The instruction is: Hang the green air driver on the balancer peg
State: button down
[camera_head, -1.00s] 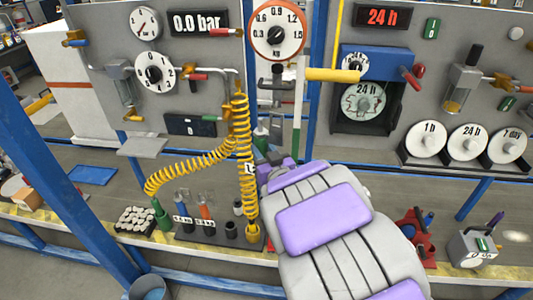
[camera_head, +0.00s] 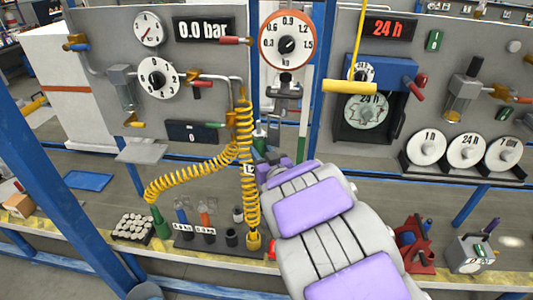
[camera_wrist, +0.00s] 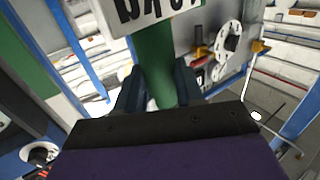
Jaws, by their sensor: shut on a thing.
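My gripper (camera_wrist: 155,95) is shut on a green cylindrical body, which I take to be the green air driver (camera_wrist: 155,55). A white block with dark lettering (camera_wrist: 150,12) tops it in the wrist view. In the head view my gripper is mostly hidden behind my arm, and a small green piece (camera_head: 261,134) shows just beyond it. The balancer (camera_head: 286,40) has a round orange-rimmed kg dial. Dark hardware (camera_head: 285,90) hangs under the dial, above the green piece and apart from it. I cannot clearly make out the peg.
Yellow coiled hoses (camera_head: 250,190) hang close left of my gripper. A green-and-white post (camera_head: 304,125) stands close right. A yellow bar (camera_head: 350,87) hangs further right. A green-ended tool (camera_head: 159,222) and several small holders line the bench's front.

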jog(key=shift+w+r, duration=0.1)
jog(key=shift+w, duration=0.2)
jog(key=w, duration=0.3)
jog(key=shift+w+d, duration=0.25)
jog(key=shift+d, duration=0.1)
jog(key=shift+w+d+f+p, duration=0.4)
jog(key=shift+w+d+f, duration=0.1)
jog(key=shift+w+d, duration=0.25)
jog(key=shift+f, duration=0.2)
